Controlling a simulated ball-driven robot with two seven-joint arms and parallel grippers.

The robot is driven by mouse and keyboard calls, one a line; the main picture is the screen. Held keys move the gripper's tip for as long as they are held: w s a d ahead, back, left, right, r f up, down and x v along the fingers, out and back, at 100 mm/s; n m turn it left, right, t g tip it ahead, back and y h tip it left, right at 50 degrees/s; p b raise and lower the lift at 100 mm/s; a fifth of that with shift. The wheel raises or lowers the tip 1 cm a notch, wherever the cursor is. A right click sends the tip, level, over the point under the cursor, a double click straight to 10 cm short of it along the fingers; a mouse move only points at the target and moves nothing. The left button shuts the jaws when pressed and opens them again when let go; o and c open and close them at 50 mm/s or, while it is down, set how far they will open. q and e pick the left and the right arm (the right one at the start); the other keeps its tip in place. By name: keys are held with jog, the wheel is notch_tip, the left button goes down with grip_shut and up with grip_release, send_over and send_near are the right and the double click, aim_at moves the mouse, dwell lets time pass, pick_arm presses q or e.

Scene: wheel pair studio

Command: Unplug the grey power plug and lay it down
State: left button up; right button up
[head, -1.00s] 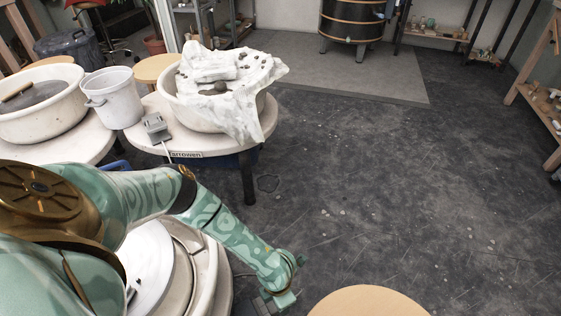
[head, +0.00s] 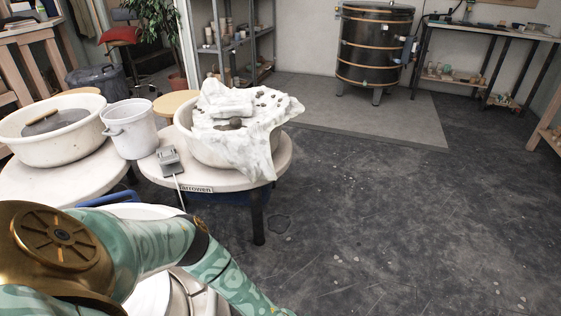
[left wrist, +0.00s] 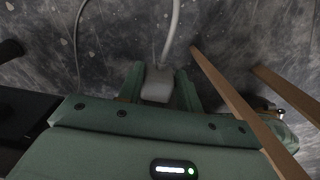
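In the left wrist view, the grey power plug (left wrist: 157,86) sits between the two green fingers of my left gripper (left wrist: 158,88). The fingers touch or nearly touch both its sides, and it looks held. A pale cable (left wrist: 174,30) runs up from the plug over dark floor. No socket shows around the plug. In the head view, my left arm crosses the lower left and its gripper is below the picture's edge. My right gripper is in neither view.
Wooden legs (left wrist: 238,103) stand close to my left gripper's right side. A round table (head: 222,181) holds a cloth-draped basin (head: 203,148) and a grey box with a cable (head: 169,160). A white bucket (head: 130,132) stands beside it. The floor (head: 400,220) on the right is open.

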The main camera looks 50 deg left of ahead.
pick_arm(q)
jog(key=c, duration=0.5)
jog(key=shift+w, duration=0.2)
jog(key=shift+w+d+b, duration=0.25)
jog(key=shift+w+b, duration=0.2)
jog(key=shift+w, duration=0.45)
jog(key=shift+w+d, duration=0.15)
jog(key=shift+w, duration=0.3)
jog(key=shift+w+d+b, duration=0.15)
jog(key=shift+w+b, duration=0.3)
jog(key=shift+w, duration=0.25)
